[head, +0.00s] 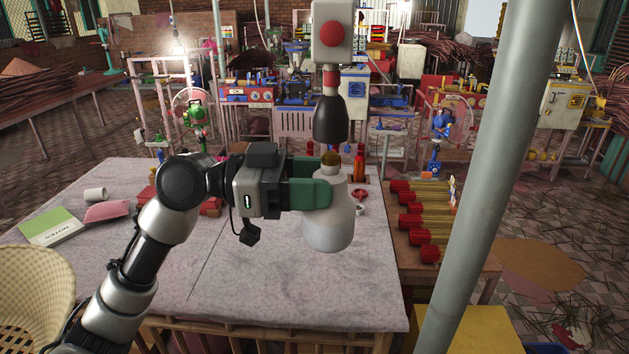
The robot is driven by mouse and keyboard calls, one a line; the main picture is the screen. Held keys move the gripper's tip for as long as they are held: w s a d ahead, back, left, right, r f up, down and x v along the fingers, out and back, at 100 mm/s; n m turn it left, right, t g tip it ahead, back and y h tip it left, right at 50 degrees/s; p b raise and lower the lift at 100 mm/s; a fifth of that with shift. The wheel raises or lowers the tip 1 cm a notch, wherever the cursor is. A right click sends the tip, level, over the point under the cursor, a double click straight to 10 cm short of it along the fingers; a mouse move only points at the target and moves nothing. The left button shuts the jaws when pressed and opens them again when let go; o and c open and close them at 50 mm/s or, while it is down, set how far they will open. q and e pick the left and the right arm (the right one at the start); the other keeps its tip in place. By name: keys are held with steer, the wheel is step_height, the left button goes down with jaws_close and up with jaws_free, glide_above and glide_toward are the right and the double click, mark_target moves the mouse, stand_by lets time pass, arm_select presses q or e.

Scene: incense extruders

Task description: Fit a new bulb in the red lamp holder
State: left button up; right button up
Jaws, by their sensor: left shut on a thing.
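A bulb (328,232) with a pale lower globe hangs globe-down in my left gripper (322,193), its brass-coloured cap (331,160) pointing up. The green fingers are shut around the bulb's upper body. Above it hangs a dark, bell-shaped lamp holder (331,118) with a reddish stem, under a grey box with a red button (332,34). In this view the cap is just below the holder's mouth, roughly in line with it, with a small gap. The inside of the holder is hidden, and depth alignment cannot be told. My right gripper is not in view.
A cloth-covered table (270,285) lies below, with a green notebook (50,227), a pink pouch (106,211) and a white cup (95,194) at left. Red-ended incense bundles (430,222) lie to the right. A grey pole (489,160) stands at right.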

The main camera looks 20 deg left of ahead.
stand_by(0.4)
arm_select(q)
steer(key=shift+b, duration=0.45)
steer(key=shift+r+p, duration=0.35)
steer(key=shift+r, duration=0.2)
stand_by(0.7)
steer(key=shift+r+p, duration=0.65)
steer(key=shift+r, duration=0.35)
stand_by(0.3)
stand_by(0.4)
steer(key=shift+r, duration=0.1)
steer(key=shift+s+n+t, duration=0.1)
steer(key=shift+n+t, duration=0.4)
steer(key=shift+t, duration=0.1)
steer(key=shift+y, duration=0.3)
steer(key=shift+s+r+n+t+p, duration=0.1)
steer(key=shift+n+t+p, duration=0.3)
steer(key=shift+t+p, duration=0.2)
